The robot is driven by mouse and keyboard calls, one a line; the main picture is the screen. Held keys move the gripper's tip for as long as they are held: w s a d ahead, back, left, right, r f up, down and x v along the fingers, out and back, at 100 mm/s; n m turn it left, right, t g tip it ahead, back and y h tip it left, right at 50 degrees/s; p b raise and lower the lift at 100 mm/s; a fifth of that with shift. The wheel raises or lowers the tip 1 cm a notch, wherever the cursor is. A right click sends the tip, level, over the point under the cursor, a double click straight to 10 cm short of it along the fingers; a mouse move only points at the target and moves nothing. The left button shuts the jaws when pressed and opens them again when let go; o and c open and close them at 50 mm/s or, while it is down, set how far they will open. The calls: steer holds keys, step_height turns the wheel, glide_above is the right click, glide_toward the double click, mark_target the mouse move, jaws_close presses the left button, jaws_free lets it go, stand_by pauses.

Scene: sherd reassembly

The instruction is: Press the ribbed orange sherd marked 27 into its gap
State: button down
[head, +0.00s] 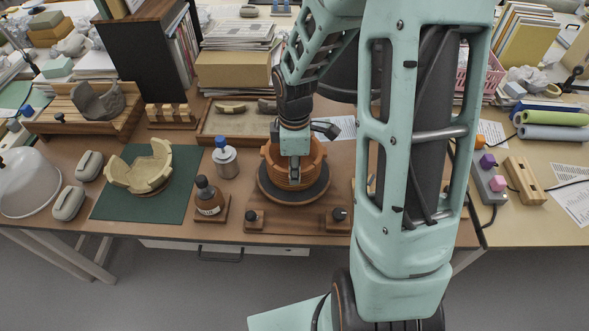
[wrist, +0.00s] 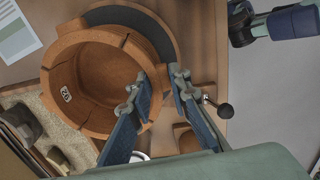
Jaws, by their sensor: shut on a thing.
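The ribbed orange bowl (head: 270,170) stands upright on a dark round turntable (head: 318,190). In the wrist view the bowl (wrist: 95,122) shows its open inside, with dark seams at the rim and a small white number label on the inner wall; I cannot read it surely. My gripper (head: 295,180) reaches down at the bowl. In the wrist view my gripper (wrist: 160,86) has one finger inside and one outside the bowl's wall, shut on the orange sherd (wrist: 160,74) at the rim. The fingers hide most of the sherd, so I cannot tell how flush it sits.
A brown bottle (head: 208,197) and a blue-capped jar (head: 225,158) stand left of the turntable. A cream broken vessel (head: 140,172) rests on a green mat (head: 110,205). A sand tray (head: 210,132) with sherds lies behind. Dark knobs (head: 338,214) on wooden blocks stand in front.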

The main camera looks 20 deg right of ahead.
steer(key=c, duration=1.7)
jaws_free()
steer(key=shift+f, duration=0.1)
step_height(320, 180, up, 12)
steer(key=shift+s+r, duration=0.1)
